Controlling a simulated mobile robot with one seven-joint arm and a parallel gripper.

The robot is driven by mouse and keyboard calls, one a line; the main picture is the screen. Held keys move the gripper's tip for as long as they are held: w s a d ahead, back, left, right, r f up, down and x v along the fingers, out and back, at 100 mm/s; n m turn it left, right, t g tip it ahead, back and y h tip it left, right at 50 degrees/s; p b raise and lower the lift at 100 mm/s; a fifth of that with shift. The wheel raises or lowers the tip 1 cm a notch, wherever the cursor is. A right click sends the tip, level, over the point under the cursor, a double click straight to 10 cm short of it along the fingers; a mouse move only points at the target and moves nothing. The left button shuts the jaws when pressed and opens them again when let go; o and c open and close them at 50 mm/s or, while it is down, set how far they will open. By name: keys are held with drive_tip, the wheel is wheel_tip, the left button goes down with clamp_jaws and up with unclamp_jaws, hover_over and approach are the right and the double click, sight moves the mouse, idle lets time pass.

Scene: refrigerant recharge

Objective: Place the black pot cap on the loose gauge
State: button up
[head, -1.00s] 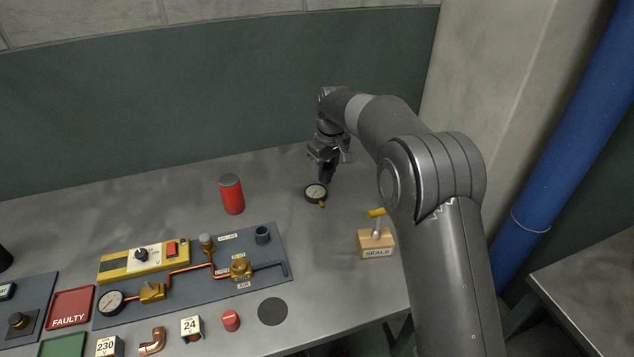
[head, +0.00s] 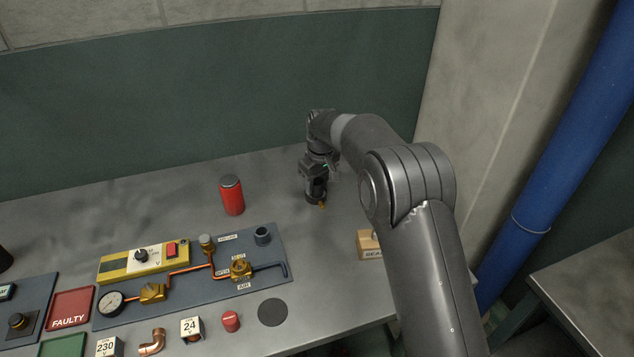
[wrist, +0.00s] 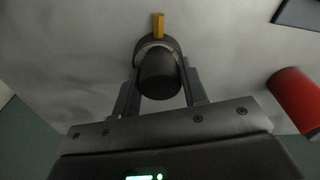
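The black pot cap (wrist: 158,78) is a dark cylinder between the two fingers of my gripper (wrist: 160,85). In the head view my gripper (head: 315,195) points down over the loose gauge. The loose gauge (wrist: 147,44) lies on the table, and its rim and brass stem (wrist: 158,22) show beyond the cap in the wrist view. In the head view only the brass stem (head: 323,206) of the gauge shows clearly; my gripper and the cap hide its face. Whether the cap touches the gauge I cannot tell.
A red can (head: 232,196) stands left of my gripper. A grey panel (head: 200,300) with copper pipes and a mounted gauge (head: 111,302) lies front left. A wooden SEALS block (head: 369,246) is partly behind my arm. The table between can and gripper is clear.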

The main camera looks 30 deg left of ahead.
sight(320, 184)
drive_tip(key=o, duration=0.4)
drive_tip(key=shift+r, duration=0.1)
drive_tip(key=r, duration=0.4)
drive_tip(key=d+r, duration=0.1)
drive_tip(key=r, duration=0.7)
drive_tip(key=shift+s+d, duration=0.15)
drive_tip(key=shift+s, duration=0.15)
